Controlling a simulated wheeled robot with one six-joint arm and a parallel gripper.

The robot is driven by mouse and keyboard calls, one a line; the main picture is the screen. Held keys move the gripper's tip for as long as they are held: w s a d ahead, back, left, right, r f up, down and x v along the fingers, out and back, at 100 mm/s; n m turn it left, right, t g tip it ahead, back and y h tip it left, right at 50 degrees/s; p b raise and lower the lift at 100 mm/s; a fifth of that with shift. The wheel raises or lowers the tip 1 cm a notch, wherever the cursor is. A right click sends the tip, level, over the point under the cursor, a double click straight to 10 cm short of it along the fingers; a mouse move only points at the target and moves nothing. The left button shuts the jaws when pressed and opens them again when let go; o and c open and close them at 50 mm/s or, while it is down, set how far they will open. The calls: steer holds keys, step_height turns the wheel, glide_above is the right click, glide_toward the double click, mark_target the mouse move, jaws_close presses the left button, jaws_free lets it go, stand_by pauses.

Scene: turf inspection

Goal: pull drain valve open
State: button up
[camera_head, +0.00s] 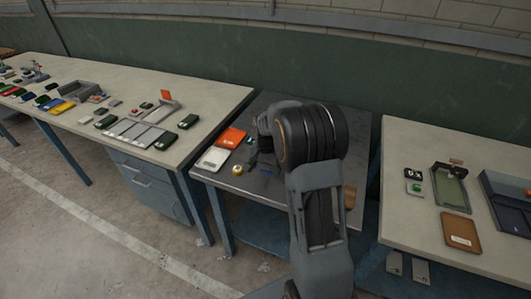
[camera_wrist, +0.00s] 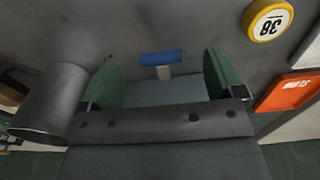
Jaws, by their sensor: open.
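A small blue bar on a short pale stem, which looks like the drain valve's handle (camera_wrist: 161,58), shows in the wrist view above the dark metal bench top. It also shows as a small blue spot in the head view (camera_head: 266,171). My gripper (camera_wrist: 162,72) is open, with one green-padded finger to the left of the handle and one to the right. Gaps show on both sides, so neither finger appears to touch it. How near the fingertips are in depth I cannot tell. In the head view my arm covers much of the bench around the handle.
A yellow-rimmed round dial marked 38 (camera_wrist: 268,20) and an orange panel (camera_wrist: 292,88) lie to the right in the wrist view. A grey cylinder (camera_wrist: 48,102) is at the left. Pale benches stand left (camera_head: 215,92) and right (camera_head: 400,150) of the dark bench (camera_head: 215,178).

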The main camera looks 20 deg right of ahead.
mark_target(266, 171)
step_height(266, 171, up, 12)
stand_by(0.4)
stand_by(0.5)
steer(key=s+a+n+t, duration=0.2)
steer(key=s+a+n, duration=0.2)
steer(key=s, duration=0.6)
steer(key=s+a+n+t, duration=0.1)
steer(key=s+a+n, duration=0.4)
steer(key=s, duration=0.5)
steer(key=shift+s+a+n+t, duration=0.25)
steer(key=shift+a+n+t, duration=0.05)
steer(key=shift+a+t, duration=0.15)
steer(key=shift+r, duration=0.15)
